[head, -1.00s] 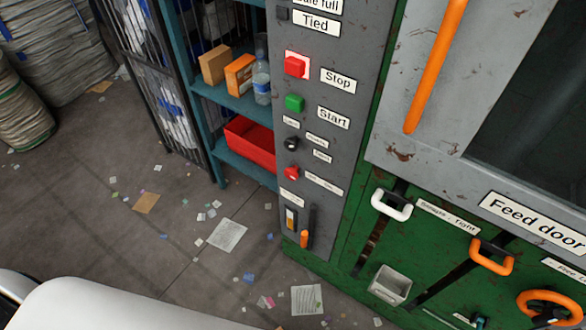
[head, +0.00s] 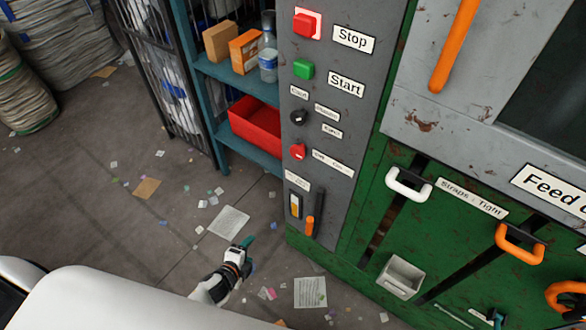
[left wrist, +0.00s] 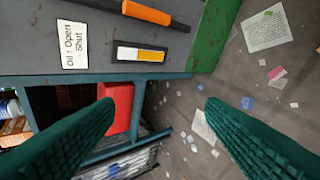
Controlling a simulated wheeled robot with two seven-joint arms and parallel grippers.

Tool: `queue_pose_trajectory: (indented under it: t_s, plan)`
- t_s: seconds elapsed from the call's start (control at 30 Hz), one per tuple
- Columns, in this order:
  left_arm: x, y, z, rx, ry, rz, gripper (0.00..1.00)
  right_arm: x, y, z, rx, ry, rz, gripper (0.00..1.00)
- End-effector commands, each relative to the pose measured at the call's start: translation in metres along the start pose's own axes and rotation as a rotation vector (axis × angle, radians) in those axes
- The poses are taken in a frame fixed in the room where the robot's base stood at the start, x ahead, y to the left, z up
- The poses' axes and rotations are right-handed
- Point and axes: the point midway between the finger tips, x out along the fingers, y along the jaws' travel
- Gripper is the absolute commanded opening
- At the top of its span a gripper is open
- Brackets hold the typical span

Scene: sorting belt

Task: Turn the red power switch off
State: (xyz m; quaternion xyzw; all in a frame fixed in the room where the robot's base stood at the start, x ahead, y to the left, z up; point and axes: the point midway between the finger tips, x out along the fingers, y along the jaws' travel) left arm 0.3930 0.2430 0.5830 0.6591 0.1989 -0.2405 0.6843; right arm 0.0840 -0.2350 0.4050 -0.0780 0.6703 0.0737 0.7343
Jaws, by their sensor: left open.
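The red power switch (head: 298,151) is a small red knob on the grey control panel, below a black knob, with a small label at its right whose words are too small to read surely. My left gripper (head: 246,243) is low and left of the panel, over the floor, well apart from the switch. In the left wrist view its two teal fingers (left wrist: 158,103) are spread with nothing between them. The switch does not show there. A small dark and teal shape (head: 496,317) at the bottom right looks like my right gripper; its jaws cannot be made out.
The panel also has a red stop button (head: 307,25), a green start button (head: 303,69), a black knob (head: 298,117) and an orange-gripped lever (head: 310,225). A shelf with a red bin (head: 256,127) stands to its left. Paper litters the floor.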

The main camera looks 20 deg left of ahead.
Motion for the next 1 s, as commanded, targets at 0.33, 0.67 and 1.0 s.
queue_pose_trajectory:
  t_s: [0.33, 0.67, 1.0]
  plan:
    - [-0.022, 0.217, 0.037, 1.436, 0.184, 0.658, 0.64, 0.089, 0.001, -0.008, 0.000, 0.000, 0.000, 0.36]
    - [-0.027, 0.255, 0.049, 1.654, 0.276, 0.717, 0.64, 0.087, 0.001, -0.007, 0.000, 0.000, 0.000, 0.36]
    - [0.026, 0.290, 0.069, 1.649, 0.274, 0.716, 0.64, 0.082, 0.001, -0.007, 0.000, 0.000, 0.000, 0.36]
